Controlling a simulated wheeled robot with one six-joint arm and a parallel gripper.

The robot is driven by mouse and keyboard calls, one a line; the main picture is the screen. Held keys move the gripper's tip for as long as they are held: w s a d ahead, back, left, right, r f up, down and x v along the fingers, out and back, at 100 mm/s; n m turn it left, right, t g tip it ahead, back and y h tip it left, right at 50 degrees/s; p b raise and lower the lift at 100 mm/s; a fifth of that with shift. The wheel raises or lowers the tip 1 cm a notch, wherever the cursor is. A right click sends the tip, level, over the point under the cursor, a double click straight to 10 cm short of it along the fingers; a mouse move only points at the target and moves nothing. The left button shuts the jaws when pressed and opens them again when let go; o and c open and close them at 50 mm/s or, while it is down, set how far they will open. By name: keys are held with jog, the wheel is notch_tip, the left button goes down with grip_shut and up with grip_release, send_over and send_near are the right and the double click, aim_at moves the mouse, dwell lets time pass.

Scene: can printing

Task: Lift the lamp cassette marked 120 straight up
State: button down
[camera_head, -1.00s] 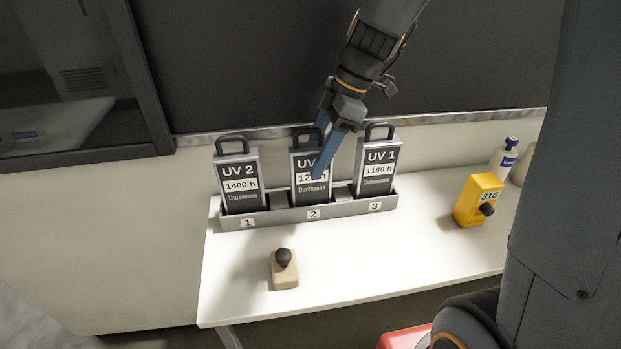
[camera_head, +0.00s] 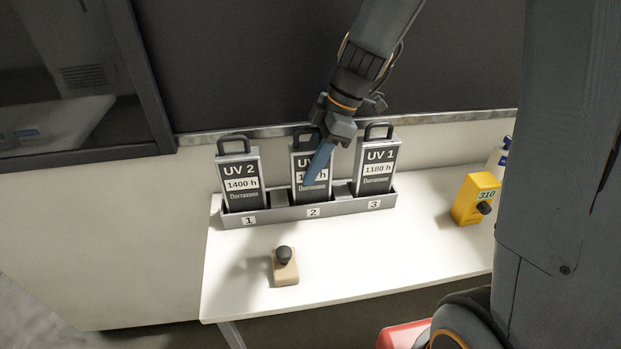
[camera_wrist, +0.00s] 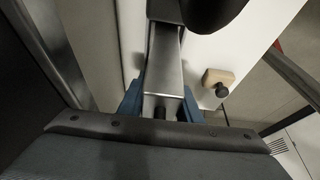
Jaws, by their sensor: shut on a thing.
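The lamp cassettes are dark grey with black loop handles and stand in a grey rack (camera_head: 283,213). The middle cassette (camera_head: 299,162) stands in slot 2; a blue finger covers part of its hour label, so I cannot read the full number. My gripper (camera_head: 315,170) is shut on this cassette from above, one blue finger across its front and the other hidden. In the wrist view, the two blue fingers (camera_wrist: 161,105) flank a grey metal body. The UV 2 cassette (camera_head: 240,168), 1400 h, is in slot 1. The UV 1 cassette (camera_head: 375,168), 1180 h, is in slot 3.
The rack is on a white table (camera_head: 350,265) against the wall. A wooden stamp with a black knob (camera_head: 286,272) stands in front. A yellow device marked 310 (camera_head: 472,200) and a white bottle (camera_head: 494,163) are at the right. The table front is otherwise clear.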

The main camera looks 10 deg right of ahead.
notch_tip(320, 180, up, 10)
jog(key=shift+r+b, duration=0.1)
jog(key=shift+b, duration=0.95)
